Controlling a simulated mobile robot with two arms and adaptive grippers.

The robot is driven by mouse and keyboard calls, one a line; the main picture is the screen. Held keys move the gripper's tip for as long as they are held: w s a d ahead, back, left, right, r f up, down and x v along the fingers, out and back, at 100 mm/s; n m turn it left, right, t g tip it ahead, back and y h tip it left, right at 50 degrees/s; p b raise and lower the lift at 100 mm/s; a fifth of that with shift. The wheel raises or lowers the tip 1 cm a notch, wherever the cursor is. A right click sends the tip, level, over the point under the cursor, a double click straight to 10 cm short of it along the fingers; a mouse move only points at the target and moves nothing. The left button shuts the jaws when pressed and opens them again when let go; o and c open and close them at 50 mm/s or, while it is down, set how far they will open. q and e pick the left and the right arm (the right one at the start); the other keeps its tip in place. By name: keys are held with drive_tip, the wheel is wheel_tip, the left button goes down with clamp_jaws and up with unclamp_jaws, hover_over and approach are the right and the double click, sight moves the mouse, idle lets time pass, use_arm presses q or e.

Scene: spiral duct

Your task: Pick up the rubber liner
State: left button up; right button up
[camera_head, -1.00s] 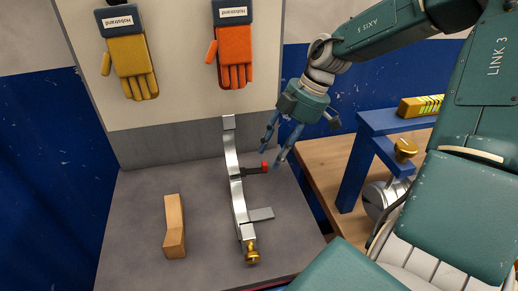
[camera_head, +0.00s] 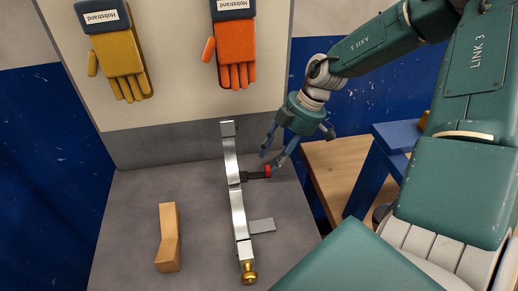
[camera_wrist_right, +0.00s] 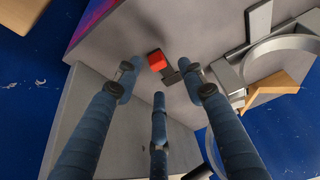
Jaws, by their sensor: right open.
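A curved metal clamp band (camera_head: 236,205) lies on the grey bench top. A short dark strip with a red end (camera_head: 267,171) sticks out to its right; I cannot tell for sure whether this is the rubber liner. My right gripper (camera_head: 271,160) is open and empty, its fingers pointing down just above and behind the red end. In the right wrist view the red end (camera_wrist_right: 156,61) shows between the spread fingers of the right gripper (camera_wrist_right: 160,82), with the dark strip beside it; no contact is clear. My left gripper is not in view.
A wooden block (camera_head: 168,238) lies left of the band. A flat grey piece (camera_head: 262,225) and a brass knob (camera_head: 248,273) are at the band's near part. Yellow (camera_head: 120,65) and orange (camera_head: 235,52) gloves hang behind. A blue frame (camera_head: 375,165) stands at right.

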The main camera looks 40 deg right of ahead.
sight(268, 168)
drive_tip(key=x, duration=0.3)
drive_tip(key=shift+d+f, duration=0.1)
drive_tip(key=shift+f, duration=0.1)
drive_tip(key=shift+w+f, duration=0.1)
drive_tip(key=shift+f, duration=0.1)
drive_tip(key=shift+c, duration=0.5)
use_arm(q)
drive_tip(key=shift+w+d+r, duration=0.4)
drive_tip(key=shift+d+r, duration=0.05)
use_arm(e)
clamp_jaws()
drive_tip(key=shift+r, duration=0.1)
